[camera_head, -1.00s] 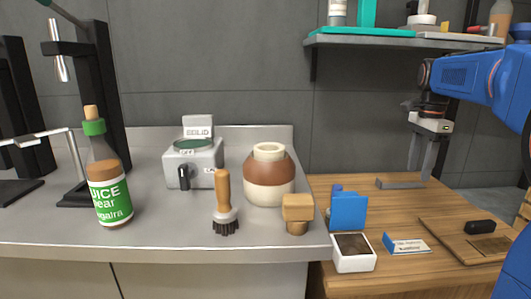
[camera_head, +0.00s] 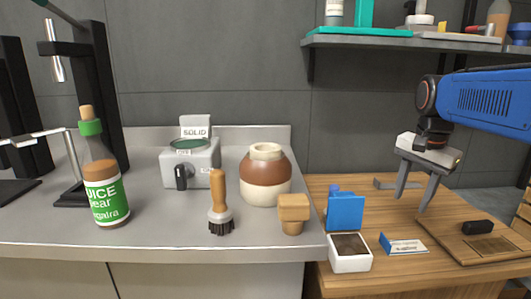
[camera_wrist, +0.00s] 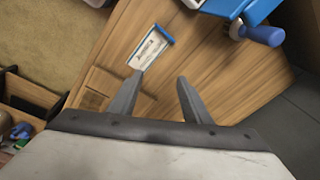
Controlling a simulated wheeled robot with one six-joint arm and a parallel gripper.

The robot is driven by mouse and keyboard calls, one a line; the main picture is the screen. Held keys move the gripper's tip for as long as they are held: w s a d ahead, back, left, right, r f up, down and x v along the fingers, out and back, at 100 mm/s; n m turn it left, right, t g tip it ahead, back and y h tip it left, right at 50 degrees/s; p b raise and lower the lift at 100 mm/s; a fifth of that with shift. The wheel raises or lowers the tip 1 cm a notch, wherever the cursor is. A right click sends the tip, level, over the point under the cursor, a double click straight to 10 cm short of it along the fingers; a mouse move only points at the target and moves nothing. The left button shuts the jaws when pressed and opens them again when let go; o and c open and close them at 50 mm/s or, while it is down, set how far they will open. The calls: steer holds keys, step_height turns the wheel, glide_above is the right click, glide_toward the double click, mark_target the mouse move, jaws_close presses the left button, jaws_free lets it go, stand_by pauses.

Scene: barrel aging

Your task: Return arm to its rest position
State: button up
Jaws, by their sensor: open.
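My gripper (camera_head: 413,190) hangs from the blue arm at the right of the head view, above the wooden table (camera_head: 385,279). Its two fingers point down and stand apart, with nothing between them. In the wrist view the gripper (camera_wrist: 155,95) also shows open and empty over the wood. A small blue and white card (camera_head: 403,245) lies on the table below and in front of the fingers; the wrist view shows it too (camera_wrist: 150,48).
A white box with a blue lid (camera_head: 351,253) stands at the table's left edge. A dark object (camera_head: 478,227) lies on a board at the right. A jar (camera_head: 266,175), brush (camera_head: 220,205), wooden stopper (camera_head: 293,212), grey device (camera_head: 190,163) and bottle (camera_head: 103,190) stand on the counter. A shelf (camera_head: 410,41) hangs above.

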steer(key=s+a+f+n, duration=0.1)
steer(key=s+f+n, duration=0.1)
steer(key=s, duration=0.1)
steer(key=s+a+f+n+t, duration=0.1)
steer(key=s+a+f+n, duration=0.1)
steer(key=s, duration=0.2)
steer(key=s+a+f+n, duration=0.2)
steer(key=s+f, duration=0.1)
steer(key=s, duration=0.1)
steer(key=shift+a+t, duration=0.2)
steer(key=shift+t, duration=0.1)
steer(key=s+a+f+n+t, duration=0.1)
steer(key=s+a+f+n, duration=0.1)
steer(key=s+f+n, duration=0.3)
steer(key=s+f, duration=0.3)
steer(key=shift+s+a+f, duration=0.15)
steer(key=shift+a+f, duration=0.1)
steer(key=shift+f, duration=0.05)
stand_by(0.7)
